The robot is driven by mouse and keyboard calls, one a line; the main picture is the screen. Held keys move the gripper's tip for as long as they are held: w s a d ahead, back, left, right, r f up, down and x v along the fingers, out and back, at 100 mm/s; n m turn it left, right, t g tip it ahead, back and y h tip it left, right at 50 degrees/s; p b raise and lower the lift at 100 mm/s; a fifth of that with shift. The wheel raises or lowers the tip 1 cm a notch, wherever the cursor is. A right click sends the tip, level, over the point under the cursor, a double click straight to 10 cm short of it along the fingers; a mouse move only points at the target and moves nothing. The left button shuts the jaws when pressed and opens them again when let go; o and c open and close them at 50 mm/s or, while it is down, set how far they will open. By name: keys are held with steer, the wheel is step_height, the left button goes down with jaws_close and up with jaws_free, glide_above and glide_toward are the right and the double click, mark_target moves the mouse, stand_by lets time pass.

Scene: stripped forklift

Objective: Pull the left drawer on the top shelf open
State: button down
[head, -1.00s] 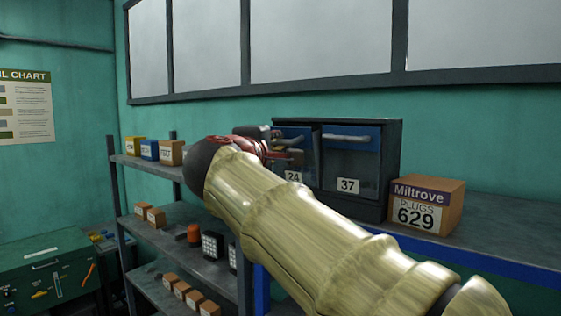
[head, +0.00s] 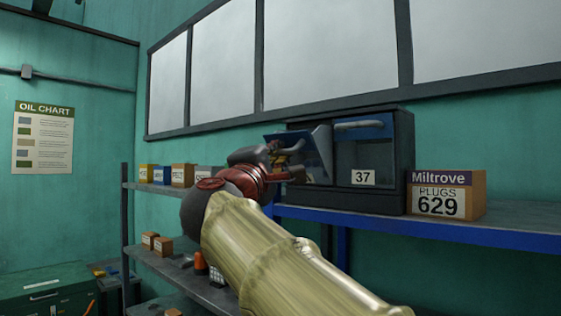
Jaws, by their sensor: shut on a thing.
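A dark cabinet (head: 402,150) with two blue-topped fronts stands on the top shelf in the head view. The left drawer (head: 320,152) stands out from the cabinet, its front slanted relative to the right one. My gripper (head: 284,162), red and dark, is at the left drawer's front and shut on its handle area. The gripper hides the handle and the lower left of that front. The right drawer (head: 363,152), labelled 37, is closed, with a grey handle across its blue top.
A cardboard box marked 629 (head: 447,195) sits right of the cabinet on the blue-edged shelf (head: 420,230). Small boxes (head: 162,175) line the shelf at left. An orange-topped item (head: 200,263) stands on a lower shelf. A green chest (head: 45,292) is at lower left.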

steer(key=shift+s+a+f+b, duration=0.15)
steer(key=shift+f+b, duration=0.2)
stand_by(0.4)
steer(key=c, duration=1.9)
jaws_free()
steer(key=v, duration=1.2)
steer(key=shift+c, duration=0.4)
